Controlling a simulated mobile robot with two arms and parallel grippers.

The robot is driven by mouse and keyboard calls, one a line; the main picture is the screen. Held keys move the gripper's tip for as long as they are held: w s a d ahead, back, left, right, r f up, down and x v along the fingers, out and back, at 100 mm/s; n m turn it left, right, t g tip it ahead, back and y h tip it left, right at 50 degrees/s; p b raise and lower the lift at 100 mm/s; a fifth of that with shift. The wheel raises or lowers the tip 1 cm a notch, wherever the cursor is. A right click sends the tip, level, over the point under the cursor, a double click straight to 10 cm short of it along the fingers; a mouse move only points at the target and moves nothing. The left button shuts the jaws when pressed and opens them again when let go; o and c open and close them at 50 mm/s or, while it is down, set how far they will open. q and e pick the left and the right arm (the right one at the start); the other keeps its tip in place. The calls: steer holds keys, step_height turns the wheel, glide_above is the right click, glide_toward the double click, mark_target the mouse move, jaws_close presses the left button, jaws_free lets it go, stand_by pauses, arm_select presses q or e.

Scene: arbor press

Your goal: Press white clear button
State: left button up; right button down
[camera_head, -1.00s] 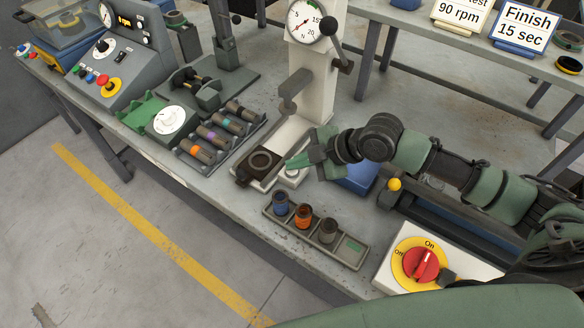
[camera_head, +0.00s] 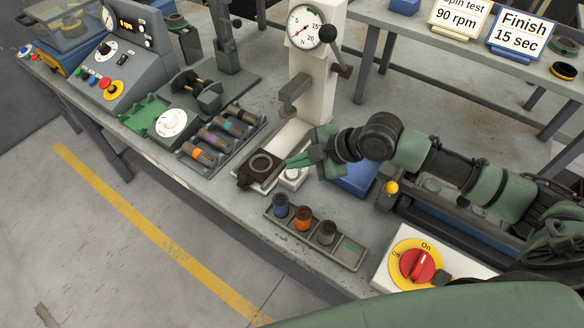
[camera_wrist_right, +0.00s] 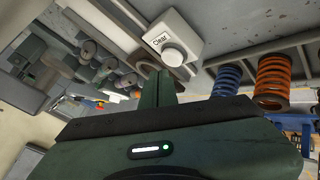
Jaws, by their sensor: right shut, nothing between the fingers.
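The white clear button (camera_wrist_right: 173,56) is a round cap on a small white box labelled "Clear" (camera_wrist_right: 160,40) in the right wrist view. In the head view the box (camera_head: 292,179) sits on the bench beside the press base, partly hidden by my gripper. My right gripper (camera_head: 291,162) is shut and empty. Its fingertips are just above and beside the box in the head view. In the right wrist view the shut fingers (camera_wrist_right: 160,86) point up just below and left of the button; I cannot tell whether they touch it. My left gripper is not in view.
The white arbor press (camera_head: 310,85) with its dial stands behind the button. A tray (camera_head: 350,251) with blue, orange and dark springs lies in front. A red knob (camera_head: 417,264) on a yellow disc is at the lower right. A rack of parts (camera_head: 190,160) is to the left.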

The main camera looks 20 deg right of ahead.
mark_target(296, 173)
step_height(296, 173, up, 5)
steer(key=p, duration=0.5)
stand_by(0.5)
